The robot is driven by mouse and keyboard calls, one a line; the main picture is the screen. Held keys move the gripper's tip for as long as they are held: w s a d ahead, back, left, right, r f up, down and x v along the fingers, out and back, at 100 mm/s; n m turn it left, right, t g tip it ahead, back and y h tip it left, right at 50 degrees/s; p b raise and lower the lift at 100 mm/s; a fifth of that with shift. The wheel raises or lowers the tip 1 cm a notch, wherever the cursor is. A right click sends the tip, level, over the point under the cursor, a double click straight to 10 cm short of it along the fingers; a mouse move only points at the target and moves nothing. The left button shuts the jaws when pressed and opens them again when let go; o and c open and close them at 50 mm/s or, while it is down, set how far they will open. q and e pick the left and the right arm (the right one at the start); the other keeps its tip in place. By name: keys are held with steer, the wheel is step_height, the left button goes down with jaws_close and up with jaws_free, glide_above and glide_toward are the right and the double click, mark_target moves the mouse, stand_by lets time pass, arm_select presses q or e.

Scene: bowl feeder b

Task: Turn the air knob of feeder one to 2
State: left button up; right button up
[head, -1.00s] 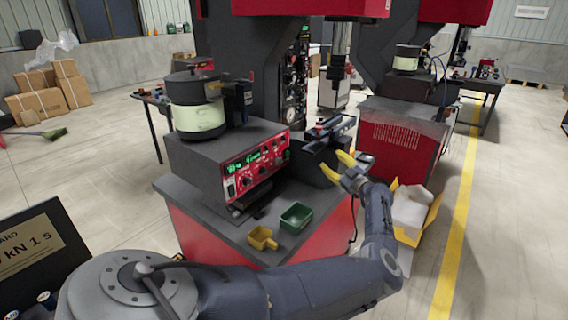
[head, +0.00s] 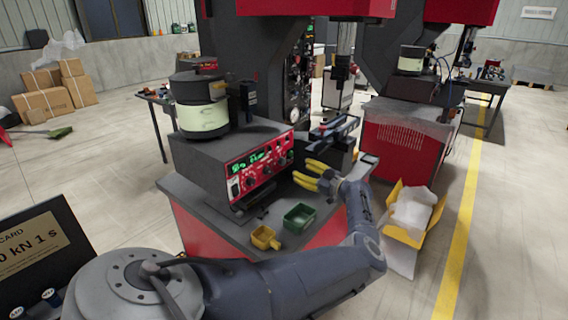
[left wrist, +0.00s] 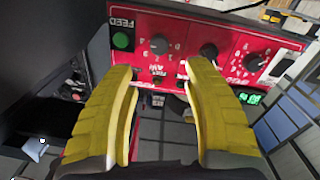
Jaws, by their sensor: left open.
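The near feeder has a cream-and-black bowl (head: 202,119) on a dark control box (head: 215,158) with a red front panel (head: 256,184). In the left wrist view the panel (left wrist: 182,24) appears upside down, with a green FEED button (left wrist: 121,40) and dark knobs. One knob (left wrist: 158,45) lies beyond the gap between my fingertips; another knob (left wrist: 208,51) is beside the right fingertip. Their small labels are too blurred to read surely, so I cannot tell which is the air knob. My left gripper (head: 301,169) is open and empty, in front of the panel's right end, apart from it.
A dark linear track (head: 333,130) stands behind my gripper. A yellow carton (head: 417,216) with white lining is on the right. A second feeder bowl (head: 410,59) stands farther back.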

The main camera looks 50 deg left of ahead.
mark_target(284, 162)
arm_select(q)
steer(key=a, duration=0.3)
steer(key=s+a, duration=0.1)
steer(key=a, duration=0.6)
steer(key=shift+s, duration=0.25)
jaws_close()
